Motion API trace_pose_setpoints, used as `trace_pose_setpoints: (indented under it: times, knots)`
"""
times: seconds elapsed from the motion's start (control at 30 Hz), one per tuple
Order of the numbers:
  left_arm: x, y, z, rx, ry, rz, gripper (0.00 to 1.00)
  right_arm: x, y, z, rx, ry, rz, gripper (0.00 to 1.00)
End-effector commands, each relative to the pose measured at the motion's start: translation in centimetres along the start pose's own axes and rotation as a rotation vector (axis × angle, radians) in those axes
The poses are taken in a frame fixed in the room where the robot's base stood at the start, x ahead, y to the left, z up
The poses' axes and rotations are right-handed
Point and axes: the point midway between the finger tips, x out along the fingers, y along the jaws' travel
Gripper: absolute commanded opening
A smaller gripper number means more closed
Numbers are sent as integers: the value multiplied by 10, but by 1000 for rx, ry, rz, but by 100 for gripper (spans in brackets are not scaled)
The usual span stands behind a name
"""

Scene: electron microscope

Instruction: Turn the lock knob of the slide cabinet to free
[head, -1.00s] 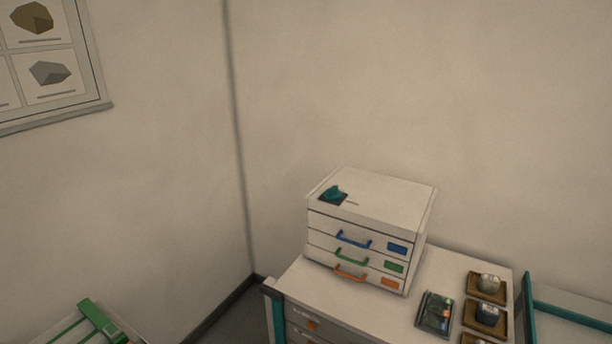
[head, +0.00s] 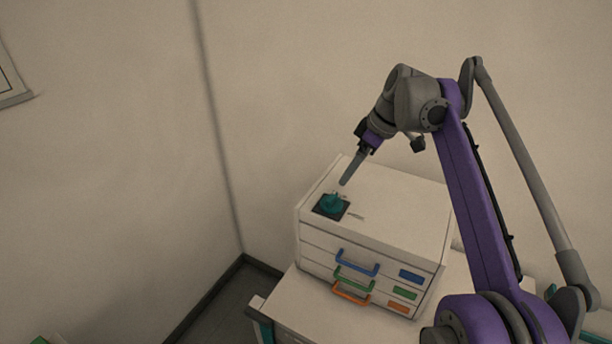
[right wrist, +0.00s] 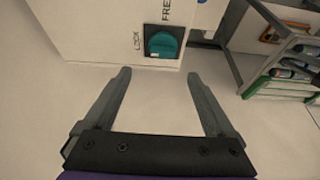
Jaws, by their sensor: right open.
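The slide cabinet (head: 395,215) is a white box with blue, green and orange drawer handles. Its teal lock knob (head: 333,203) sits on a dark square plate at the top's left corner. In the right wrist view the knob (right wrist: 162,44) lies beyond the fingertips, with LOCK printed to its left and FREE above it. Which word the knob points at I cannot tell. My right gripper (head: 345,182) is tilted down just above and behind the knob, apart from it. Its fingers (right wrist: 159,75) are spread and empty in the wrist view. My left gripper is not in view.
The cabinet stands on a white-topped counter (head: 310,305) in the room's corner. My right arm hides the counter's right part. A rack with bottles (right wrist: 290,70) shows at the right of the wrist view. The space left of the cabinet is clear.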

Motion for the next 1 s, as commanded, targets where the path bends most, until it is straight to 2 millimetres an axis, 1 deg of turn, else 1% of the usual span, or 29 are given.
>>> trace_pose_setpoints:
  times: [0.07, 0.17, 0.27, 0.5, 0.63, 0.8, 1.0]
  knots:
    - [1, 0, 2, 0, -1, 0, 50, 2, 2, 0, -9, 1, -5, 90]
    - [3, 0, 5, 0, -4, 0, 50, 12, 2, 0, -12, 1, -7, 90]
    - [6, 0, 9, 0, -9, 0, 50, 28, 1, 0, -12, 1, -7, 90]
    - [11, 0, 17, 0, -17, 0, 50, 74, 1, 0, -11, 1, -6, 90]
    - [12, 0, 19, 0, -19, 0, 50, 93, 1, -1, -11, 1, -5, 90]
    - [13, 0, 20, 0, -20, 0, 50, 106, 1, -1, -10, 1, -4, 90]
    - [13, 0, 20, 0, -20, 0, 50, 108, 1, -1, -9, 1, -3, 90]
